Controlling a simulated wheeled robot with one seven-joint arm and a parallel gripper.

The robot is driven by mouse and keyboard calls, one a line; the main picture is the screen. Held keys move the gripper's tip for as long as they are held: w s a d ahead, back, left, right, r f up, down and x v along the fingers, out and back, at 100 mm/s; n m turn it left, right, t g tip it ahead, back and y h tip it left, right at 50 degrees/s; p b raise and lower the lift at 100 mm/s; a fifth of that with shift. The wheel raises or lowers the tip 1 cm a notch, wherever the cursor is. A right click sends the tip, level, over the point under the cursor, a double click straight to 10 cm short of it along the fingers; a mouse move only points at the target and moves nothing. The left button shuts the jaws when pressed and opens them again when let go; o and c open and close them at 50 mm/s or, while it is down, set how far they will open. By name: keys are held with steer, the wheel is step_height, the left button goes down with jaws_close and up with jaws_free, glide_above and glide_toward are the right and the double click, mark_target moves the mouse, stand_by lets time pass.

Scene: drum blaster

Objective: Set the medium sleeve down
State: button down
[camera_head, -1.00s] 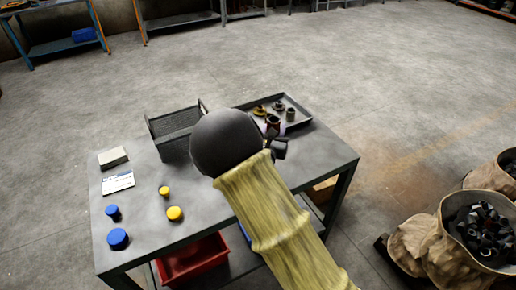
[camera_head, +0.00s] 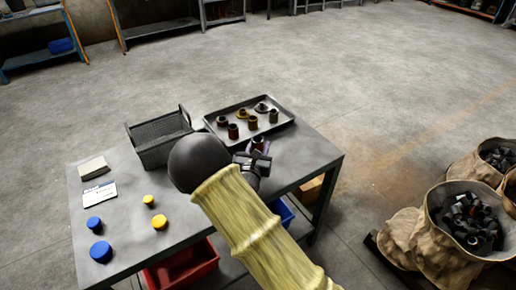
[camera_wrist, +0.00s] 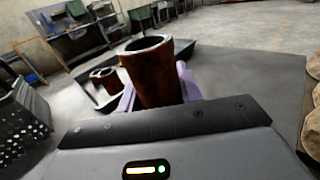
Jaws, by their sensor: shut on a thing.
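A rust-brown hollow sleeve (camera_wrist: 152,78) stands upright between the pale purple fingers of my gripper (camera_wrist: 160,95) in the wrist view. The gripper is shut on it. In the head view my gripper (camera_head: 257,155) is over the right part of the grey table (camera_head: 185,222), in front of the metal tray (camera_head: 284,127). The sleeve's top (camera_head: 258,143) shows there, dark and small. I cannot tell the gap between the sleeve and the table. My dark wrist hides part of the table.
Several sleeves and flanged parts, including a brown sleeve (camera_head: 233,131), stand in the tray. A dark mesh basket (camera_head: 158,142) is left of the tray. Blue caps (camera_head: 100,251) and yellow caps (camera_head: 160,222) lie at the front left. Bare tabletop shows right of my gripper.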

steer(key=shift+a, duration=0.15)
steer(key=c, duration=0.9)
jaws_free()
steer(key=shift+c, duration=0.2)
steer(key=shift+s+r, duration=0.1)
steer(key=s, duration=0.4)
steer(key=s+a, duration=0.1)
steer(key=s, duration=0.2)
steer(key=s+a+p, duration=0.1)
steer(key=s, duration=0.3)
steer(key=shift+s+a, duration=0.15)
steer(key=shift+s, duration=0.2)
